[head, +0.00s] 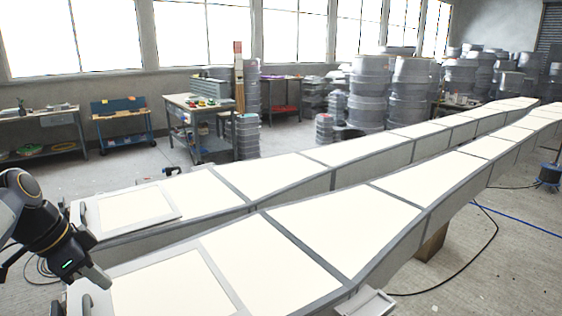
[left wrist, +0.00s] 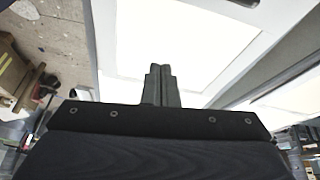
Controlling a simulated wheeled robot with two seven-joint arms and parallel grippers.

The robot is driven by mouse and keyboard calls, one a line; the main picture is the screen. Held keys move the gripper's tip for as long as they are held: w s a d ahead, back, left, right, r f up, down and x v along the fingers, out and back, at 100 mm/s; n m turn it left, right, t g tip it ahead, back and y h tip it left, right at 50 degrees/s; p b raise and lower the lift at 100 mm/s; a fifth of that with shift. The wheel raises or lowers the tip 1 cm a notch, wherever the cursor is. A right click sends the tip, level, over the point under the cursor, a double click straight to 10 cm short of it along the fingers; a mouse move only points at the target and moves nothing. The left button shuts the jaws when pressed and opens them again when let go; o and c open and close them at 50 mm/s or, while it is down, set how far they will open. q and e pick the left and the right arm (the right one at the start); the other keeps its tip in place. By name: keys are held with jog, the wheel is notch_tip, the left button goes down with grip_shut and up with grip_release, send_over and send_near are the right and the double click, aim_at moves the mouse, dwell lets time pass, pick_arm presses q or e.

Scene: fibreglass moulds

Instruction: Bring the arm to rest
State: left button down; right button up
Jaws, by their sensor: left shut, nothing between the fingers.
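My left gripper (head: 97,279) comes in from the left edge in the head view, at the near ends of two long moulds. In the left wrist view its fingers (left wrist: 161,84) are together with nothing between them. It is over or beside the near mould (head: 265,255), which has cream panels and grey edges; whether it touches the mould I cannot tell. A second, similar mould (head: 270,172) runs alongside, farther back. My right gripper shows in neither view.
Workbenches (head: 197,106) with tools and a blue cart (head: 121,117) stand by the windows. Stacked grey drums (head: 368,90) fill the back. A dark cable (head: 470,258) lies on the floor at the right. Open floor (head: 480,280) shows at the lower right.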

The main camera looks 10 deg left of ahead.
pick_arm(q)
jog(key=s+d+f+n, duration=0.2)
jog(key=s+d+f, duration=0.1)
jog(key=d, duration=0.4)
jog(key=s+d+f+n+t, duration=0.1)
jog(key=s+d+f+n, duration=0.2)
jog(key=d+f, duration=0.2)
jog(key=s+d+f+n+t+h, duration=0.1)
jog(key=s+d+f+n, duration=0.1)
jog(key=d, duration=0.9)
notch_tip(320, 180, down, 2)
jog(key=shift+s+f+n, duration=0.1)
jog(key=shift+s+n, duration=0.3)
jog(key=shift+s, duration=0.25)
